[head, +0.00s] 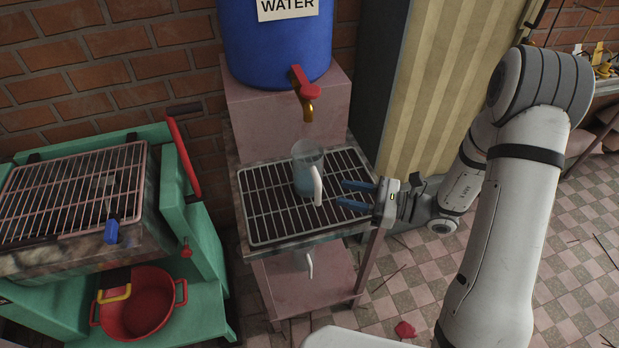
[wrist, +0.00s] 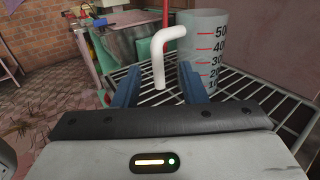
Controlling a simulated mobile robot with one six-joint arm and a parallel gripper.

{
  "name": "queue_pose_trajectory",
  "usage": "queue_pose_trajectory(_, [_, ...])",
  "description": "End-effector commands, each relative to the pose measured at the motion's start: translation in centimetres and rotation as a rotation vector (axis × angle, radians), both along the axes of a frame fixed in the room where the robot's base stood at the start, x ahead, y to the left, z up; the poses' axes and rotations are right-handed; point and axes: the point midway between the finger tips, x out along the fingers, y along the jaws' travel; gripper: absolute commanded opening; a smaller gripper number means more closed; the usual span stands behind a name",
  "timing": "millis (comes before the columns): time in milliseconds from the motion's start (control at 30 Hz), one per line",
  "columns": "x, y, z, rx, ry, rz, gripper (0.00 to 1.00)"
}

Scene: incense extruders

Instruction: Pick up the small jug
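The small jug (head: 304,176) is a clear measuring jug with a white handle, standing upright on a metal rack under the water tap. In the wrist view my gripper (wrist: 166,88) is open with nothing clearly between the fingertips. I cannot tell whether the fingers reach around the handle.
A green cart (head: 205,245) with a grill (head: 70,190) and a red pot (head: 150,308) stands at the left. Tiled floor lies open at the right.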

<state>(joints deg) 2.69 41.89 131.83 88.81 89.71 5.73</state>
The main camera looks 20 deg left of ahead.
Motion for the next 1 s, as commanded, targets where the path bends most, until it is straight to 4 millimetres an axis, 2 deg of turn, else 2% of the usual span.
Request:
queue_pose_trajectory(367, [0.0,3.6,-0.1,0.008,0.011,-0.011,0.38])
queue_pose_trajectory(633, [-0.3,7.3,-0.1,0.007,0.011,-0.01,0.38])
queue_pose_trajectory(933, [-0.2,7.9,-0.2,0.007,0.01,-0.012,0.38])
queue_pose_trajectory(1000, [-0.2,7.9,-0.2,0.007,0.01,-0.012,0.34])
